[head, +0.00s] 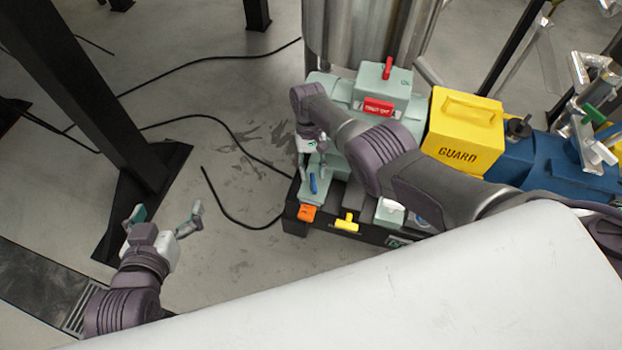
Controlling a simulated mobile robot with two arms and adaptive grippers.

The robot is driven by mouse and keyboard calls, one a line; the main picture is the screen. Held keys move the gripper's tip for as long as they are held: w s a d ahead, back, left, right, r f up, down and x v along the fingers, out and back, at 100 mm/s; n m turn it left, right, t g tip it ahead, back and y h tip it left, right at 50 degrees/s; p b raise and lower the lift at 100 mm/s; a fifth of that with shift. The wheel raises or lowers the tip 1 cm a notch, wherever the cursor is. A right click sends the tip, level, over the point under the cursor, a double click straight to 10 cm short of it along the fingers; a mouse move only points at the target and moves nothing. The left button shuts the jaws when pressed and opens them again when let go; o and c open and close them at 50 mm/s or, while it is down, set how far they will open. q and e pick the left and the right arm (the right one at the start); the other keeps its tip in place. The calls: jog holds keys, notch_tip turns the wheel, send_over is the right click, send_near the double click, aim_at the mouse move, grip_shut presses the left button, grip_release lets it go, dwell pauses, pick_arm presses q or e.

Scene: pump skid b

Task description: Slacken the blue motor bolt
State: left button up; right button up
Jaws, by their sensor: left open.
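The blue motor bolt (312,184) is a small upright blue piece at the left end of the pale green motor (341,132). My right gripper (312,175) points down just above it. Its two fingers look spread, one on each side of the bolt's upper end in the picture. I cannot tell whether they touch it. My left gripper (166,218) is open and empty over bare floor, well to the left of the skid.
An orange block (307,213) and a yellow handle (346,222) sit at the skid's front edge. A red-labelled box with a red lever (387,68), a yellow guard (462,133) and a blue pump (560,163) stand behind my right arm. A black post (95,95) stands left.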

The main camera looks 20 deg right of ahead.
jog(key=shift+p+v, duration=0.45)
jog(key=shift+v, duration=1.2)
pick_arm(q)
jog(key=s+a+f+g+y, duration=0.1)
jog(key=s+a+f+g, duration=0.1)
jog(key=s+f+g, duration=0.2)
jog(key=shift+s+f+p, duration=0.3)
jog(key=shift+s+f, duration=0.1)
jog(key=shift+s, duration=0.2)
pick_arm(e)
jog(key=v, duration=0.3)
pick_arm(q)
jog(key=shift+w+a, duration=0.1)
jog(key=shift+a, duration=0.05)
pick_arm(e)
jog(key=shift+f, duration=0.1)
